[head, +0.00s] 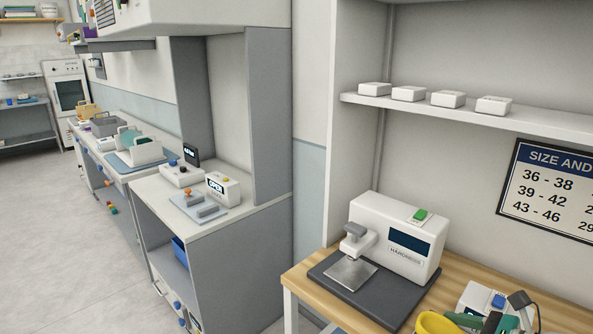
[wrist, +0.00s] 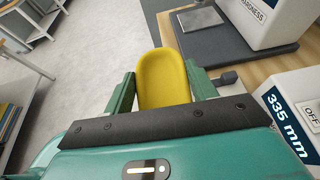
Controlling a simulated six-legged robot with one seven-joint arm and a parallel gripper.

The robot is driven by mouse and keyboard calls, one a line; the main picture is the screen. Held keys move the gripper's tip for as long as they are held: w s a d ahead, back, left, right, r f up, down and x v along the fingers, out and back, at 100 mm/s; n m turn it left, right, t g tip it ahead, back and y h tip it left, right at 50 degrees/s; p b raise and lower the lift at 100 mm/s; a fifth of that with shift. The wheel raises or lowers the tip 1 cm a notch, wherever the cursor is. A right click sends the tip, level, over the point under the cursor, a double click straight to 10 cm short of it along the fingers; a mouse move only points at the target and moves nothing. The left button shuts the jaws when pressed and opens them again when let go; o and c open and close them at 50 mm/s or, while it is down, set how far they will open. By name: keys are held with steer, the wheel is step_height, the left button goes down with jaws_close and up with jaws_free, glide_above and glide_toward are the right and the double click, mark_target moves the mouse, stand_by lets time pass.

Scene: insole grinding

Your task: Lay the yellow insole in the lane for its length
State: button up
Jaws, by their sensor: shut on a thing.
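The yellow insole (wrist: 163,72) is between the two green fingers of my gripper (wrist: 160,88) in the wrist view, and the gripper is shut on it. Its rounded end points away from the wrist; its near end is hidden by the gripper body. In the head view, part of the yellow insole (head: 434,323) shows at the bottom edge, with my green gripper (head: 478,320) just right of it. I cannot make out the lanes in either view.
A hardness tester (head: 398,237) on a dark base stands on the wooden bench (head: 459,272). A device reading 335 mm (wrist: 288,120) is close on the gripper's right. A size chart (head: 553,188) hangs on the wall. The grey floor at left is open.

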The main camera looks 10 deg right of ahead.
steer(key=w+a+f+m+t+h, duration=0.15)
steer(key=w+a, duration=0.25)
steer(key=w, duration=0.4)
steer(key=w+a+f+m+h, duration=0.15)
steer(key=w+a, duration=0.25)
steer(key=w, duration=0.4)
steer(key=w+a+f, duration=0.5)
steer(key=a+f, duration=0.2)
steer(key=a, duration=0.3)
steer(key=shift+w+a+m+h, duration=0.2)
steer(key=shift+w+m+h, duration=0.1)
steer(key=shift+w+m, duration=0.1)
